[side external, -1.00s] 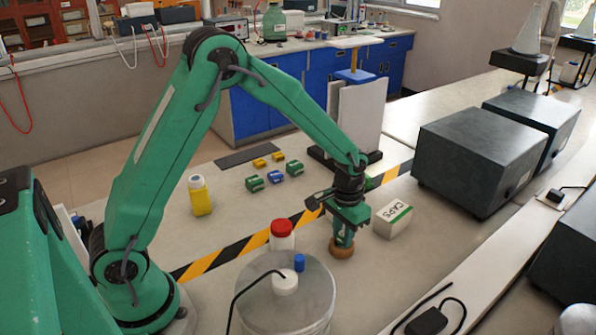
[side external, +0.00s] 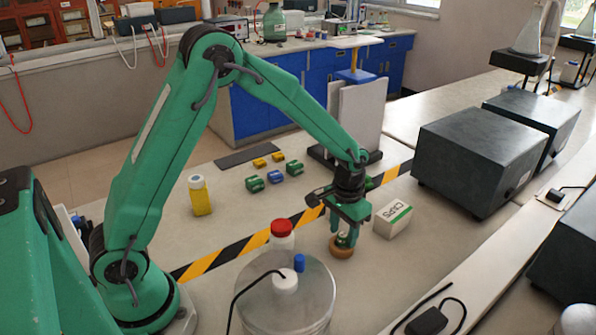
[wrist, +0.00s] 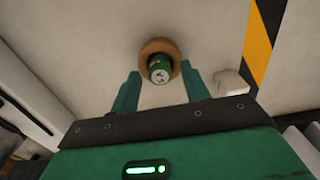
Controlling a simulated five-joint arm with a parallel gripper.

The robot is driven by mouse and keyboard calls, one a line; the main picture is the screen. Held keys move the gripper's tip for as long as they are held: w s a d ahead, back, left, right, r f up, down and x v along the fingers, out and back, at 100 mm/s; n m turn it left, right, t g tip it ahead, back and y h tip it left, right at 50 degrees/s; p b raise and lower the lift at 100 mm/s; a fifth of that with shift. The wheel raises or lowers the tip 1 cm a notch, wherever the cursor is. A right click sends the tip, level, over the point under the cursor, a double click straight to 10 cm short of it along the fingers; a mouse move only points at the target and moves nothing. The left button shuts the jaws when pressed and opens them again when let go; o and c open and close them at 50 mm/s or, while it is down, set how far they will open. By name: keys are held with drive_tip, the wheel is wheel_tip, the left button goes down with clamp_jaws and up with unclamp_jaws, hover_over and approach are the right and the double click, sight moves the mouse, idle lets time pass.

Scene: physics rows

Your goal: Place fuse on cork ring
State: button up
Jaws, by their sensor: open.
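The fuse (wrist: 159,75) is a green cylinder with a pale marked end, seen in the wrist view. It stands in the cork ring (wrist: 158,43), a round brown ring on the light bench; the ring also shows in the side view (side external: 341,252). The fuse looks slightly tilted in the wrist view, but this may be the camera angle. My gripper (wrist: 160,75) is open, with one green finger on each side of the fuse and gaps between. In the side view my gripper (side external: 347,232) is just above the ring, and its fingers partly hide the fuse.
A white box marked CAPS (side external: 393,220) sits close to the right of my gripper. A red-capped white bottle (side external: 282,238) and a large clear vessel (side external: 290,310) stand to the left and front. A yellow bottle (side external: 200,197) and several small coloured blocks are farther back.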

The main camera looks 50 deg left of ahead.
sight(343, 235)
wheel_tip(343, 235, up, 11)
idle(0.5)
drive_tip(key=shift+r, duration=0.1)
idle(0.4)
drive_tip(key=s+a+r+t, duration=0.3)
drive_tip(key=s+r, duration=0.6)
drive_tip(key=s, duration=0.1)
drive_tip(key=s+a+t, duration=0.2)
drive_tip(key=s, duration=1)
drive_tip(key=shift+a+r+t, duration=0.25)
drive_tip(key=shift+r+t, duration=0.05)
drive_tip(key=shift+r, duration=0.05)
